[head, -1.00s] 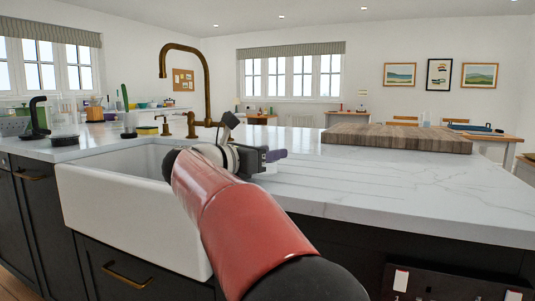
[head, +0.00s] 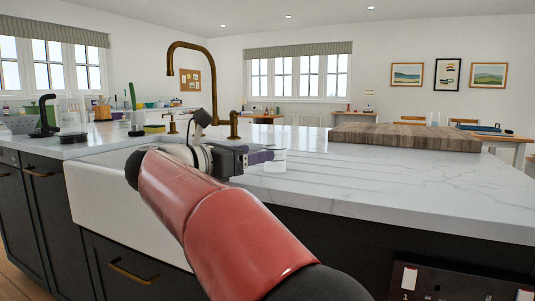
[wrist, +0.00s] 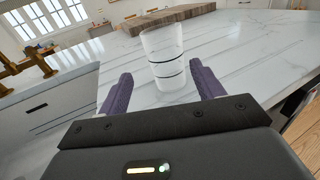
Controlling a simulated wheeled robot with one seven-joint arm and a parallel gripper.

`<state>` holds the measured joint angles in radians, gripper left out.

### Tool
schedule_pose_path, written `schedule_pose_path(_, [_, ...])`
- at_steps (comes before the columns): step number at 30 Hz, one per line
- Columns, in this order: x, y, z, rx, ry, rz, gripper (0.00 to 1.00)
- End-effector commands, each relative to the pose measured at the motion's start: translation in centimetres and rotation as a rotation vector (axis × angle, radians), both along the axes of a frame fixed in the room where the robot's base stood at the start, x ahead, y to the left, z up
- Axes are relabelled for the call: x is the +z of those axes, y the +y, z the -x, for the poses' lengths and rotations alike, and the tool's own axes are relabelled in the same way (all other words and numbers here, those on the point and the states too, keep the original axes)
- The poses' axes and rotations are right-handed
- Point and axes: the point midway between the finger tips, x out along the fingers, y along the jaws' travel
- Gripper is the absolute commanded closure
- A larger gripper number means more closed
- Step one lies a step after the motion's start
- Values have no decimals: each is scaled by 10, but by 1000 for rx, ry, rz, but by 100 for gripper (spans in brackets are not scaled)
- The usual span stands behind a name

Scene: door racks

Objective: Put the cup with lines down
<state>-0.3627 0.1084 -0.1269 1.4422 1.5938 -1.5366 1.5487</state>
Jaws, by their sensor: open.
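The cup with lines (wrist: 163,57) is clear and has dark bands around it. It stands upright on the white marble counter (wrist: 235,45) in the wrist view. My gripper (wrist: 161,72) is open, with its purple fingers apart to the left and right of the cup's lower part; I see no finger touching it. In the head view the cup (head: 276,161) is a faint clear shape just right of the tips of my gripper (head: 264,156).
A white sink (head: 120,205) with a brass tap (head: 208,85) lies left of my arm. A wooden board (head: 405,137) lies at the back of the counter. Clear counter lies to the right. Other glassware and a black-handled item (head: 47,115) stand at the far left.

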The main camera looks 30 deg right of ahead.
Motion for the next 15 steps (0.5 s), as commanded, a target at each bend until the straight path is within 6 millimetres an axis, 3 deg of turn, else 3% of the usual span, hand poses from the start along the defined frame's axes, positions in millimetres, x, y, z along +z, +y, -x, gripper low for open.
schedule_pose_path(6, [0,34,9,1,0,0,33])
schedule_pose_path(15, [1,45,12,-1,1,0,33])
